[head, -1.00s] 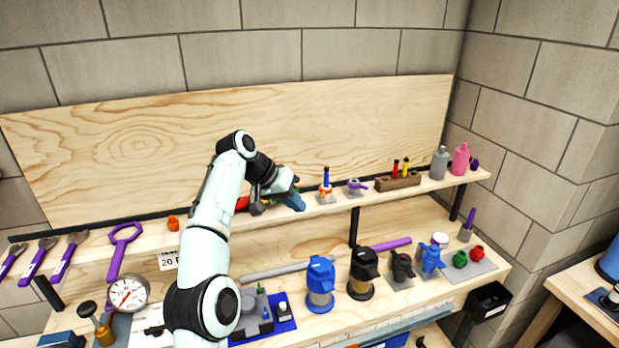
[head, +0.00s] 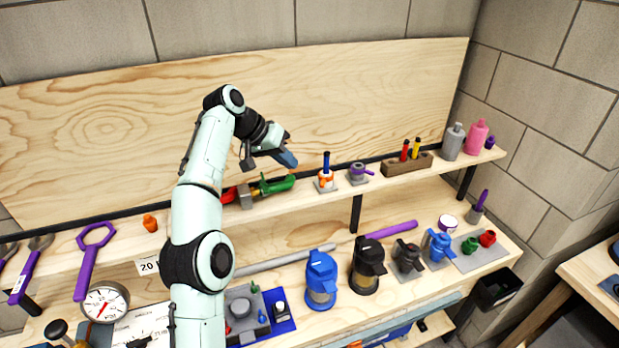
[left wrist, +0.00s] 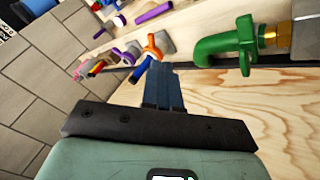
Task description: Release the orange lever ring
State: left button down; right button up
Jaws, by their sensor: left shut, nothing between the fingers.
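A small fitting with an orange ring (head: 325,182) and an upright blue lever (head: 326,162) stands on a pale base on the upper shelf, right of my left gripper. In the left wrist view its orange part (left wrist: 154,46) shows just beyond the fingertips. My left gripper (head: 289,161) is shut and empty, raised in front of the wooden backboard, up and left of the fitting and apart from it. Its blue-grey fingers (left wrist: 162,78) lie together in the left wrist view. My right gripper is not in view.
A red and green coupling (head: 277,185) lies on the shelf below my left gripper. A grey-purple lever fitting (head: 358,173) and a wooden block with red and yellow pegs (head: 407,164) stand further right. The lower bench (head: 330,310) is crowded. The backboard (head: 340,110) is bare.

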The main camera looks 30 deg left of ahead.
aim_at(323, 184)
pick_arm(q)
jog(key=x, duration=1)
jog(key=shift+w+a, duration=0.1)
